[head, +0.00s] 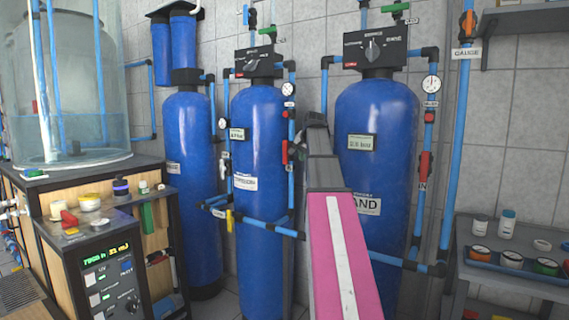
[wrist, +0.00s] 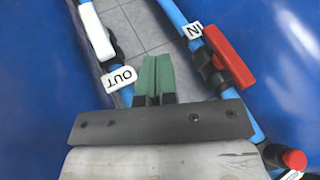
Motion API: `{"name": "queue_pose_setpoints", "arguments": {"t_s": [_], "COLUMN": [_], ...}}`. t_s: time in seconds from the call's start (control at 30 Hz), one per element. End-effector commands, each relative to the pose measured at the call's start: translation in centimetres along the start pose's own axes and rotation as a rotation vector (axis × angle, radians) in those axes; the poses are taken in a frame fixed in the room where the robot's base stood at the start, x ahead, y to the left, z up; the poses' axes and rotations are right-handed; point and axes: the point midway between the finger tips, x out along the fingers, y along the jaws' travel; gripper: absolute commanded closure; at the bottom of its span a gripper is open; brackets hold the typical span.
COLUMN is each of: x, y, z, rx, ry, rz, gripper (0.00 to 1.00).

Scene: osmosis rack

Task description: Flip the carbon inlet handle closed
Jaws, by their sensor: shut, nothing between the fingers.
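A red valve handle (head: 289,152) sits on the blue pipe at the right of the middle tank (head: 258,150), standing upright along the pipe. In the wrist view, a red handle (wrist: 229,56) by an IN tag (wrist: 193,30) lies roughly along its pipe. A white handle (wrist: 96,32) by an OUT tag (wrist: 119,78) is at the left. My gripper's green fingers (wrist: 155,75) are together and empty, between the two pipes and apart from both handles. In the head view my arm hides the gripper. I cannot read which tank is carbon.
The right tank (head: 376,140), labelled SAND, has another red handle (head: 425,166) by its gauge. The left tank (head: 190,180) stands behind. A grey shelf with jars (head: 510,258) is at right, a control cabinet (head: 115,275) at left. Tanks and pipes leave a narrow gap around my arm.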

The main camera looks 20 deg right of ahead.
Motion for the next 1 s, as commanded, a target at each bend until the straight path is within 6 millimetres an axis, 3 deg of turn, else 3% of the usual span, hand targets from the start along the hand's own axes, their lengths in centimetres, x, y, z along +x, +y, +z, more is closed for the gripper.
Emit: {"name": "queue_pose_setpoints", "arguments": {"t_s": [0.2,0.6,0.77,1.0], "x": [-3.0,-3.3,-2.5,1.2], "y": [-0.4,-0.4,-0.4,-0.5], "z": [-2.1,-2.3,-2.3,-2.5], "rx": [0.028,0.032,0.032,0.032], "ry": [0.026,0.028,0.028,0.026], "rz": [-0.014,-0.016,-0.015,-0.014], "gripper": [1.00,1.00,1.00,1.00]}}
